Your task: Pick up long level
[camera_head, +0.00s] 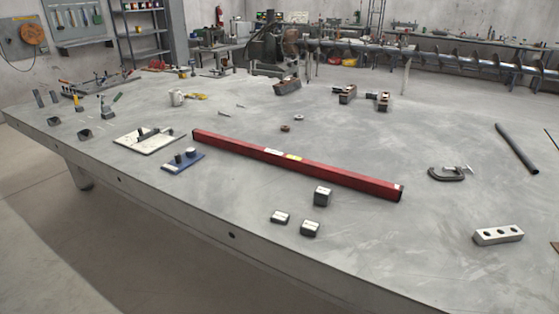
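The long level (335,176) is a long red bar with pale labels near its middle. It lies on the grey metal table, running from the centre left to the lower right, with its right end nearer to me. Its whole length shows and nothing holds it. Neither of my grippers is in the head view.
Small dark blocks (322,196) sit just in front of the level's right half. A blue plate (183,164) and a white board (146,141) lie by its left end. A C-clamp (448,174), a grey pipe (516,148) and a block with holes (498,235) are on the right.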

